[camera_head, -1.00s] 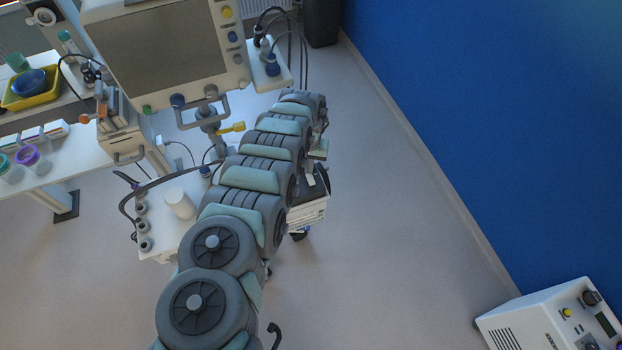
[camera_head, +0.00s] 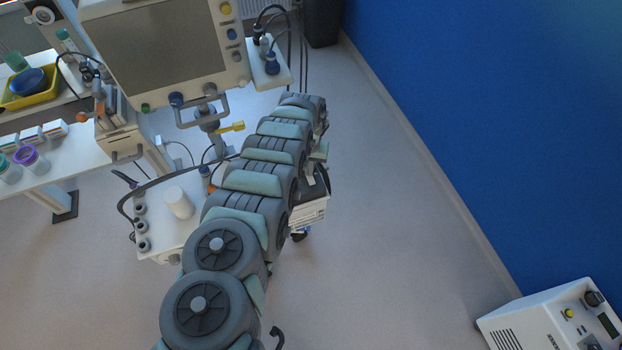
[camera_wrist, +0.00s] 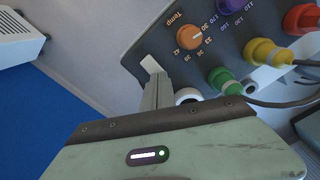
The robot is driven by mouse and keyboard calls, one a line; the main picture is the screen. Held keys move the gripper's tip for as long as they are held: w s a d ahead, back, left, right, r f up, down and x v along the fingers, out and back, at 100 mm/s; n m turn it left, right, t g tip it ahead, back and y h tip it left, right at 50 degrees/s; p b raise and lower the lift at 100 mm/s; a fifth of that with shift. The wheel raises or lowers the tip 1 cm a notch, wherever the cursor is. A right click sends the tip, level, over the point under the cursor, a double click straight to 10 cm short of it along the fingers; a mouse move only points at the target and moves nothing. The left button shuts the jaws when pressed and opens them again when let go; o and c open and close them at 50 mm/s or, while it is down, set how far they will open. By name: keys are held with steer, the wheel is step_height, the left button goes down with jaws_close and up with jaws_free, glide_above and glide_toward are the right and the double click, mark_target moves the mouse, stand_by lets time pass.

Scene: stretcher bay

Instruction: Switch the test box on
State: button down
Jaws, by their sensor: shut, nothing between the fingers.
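A dark grey panel with a light edge, which looks like the test box (camera_wrist: 216,61), fills the upper right of the wrist view. It carries an orange knob (camera_wrist: 188,37) marked Temp, and purple, red, green and yellow plugs or knobs. My gripper (camera_wrist: 151,66) is shut and empty; its pale narrow tip shows over the panel's left part, beside the orange knob. I cannot tell whether it touches. No power switch can be made out. In the head view a white box with a dark top (camera_head: 308,214) stands under my arm's far end, partly hidden.
A yellow plug with a cable (camera_wrist: 265,52) sits right of the tip. A vented white box (camera_head: 550,318) stands by the blue wall (camera_head: 500,110). A monitor (camera_head: 160,48) and a white cart (camera_head: 160,226) stand left of my arm.

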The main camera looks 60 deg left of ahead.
steer(key=shift+f, duration=0.35)
steer(key=shift+r, duration=0.1)
step_height(320, 180, up, 7)
steer(key=p, duration=0.6)
stand_by(0.7)
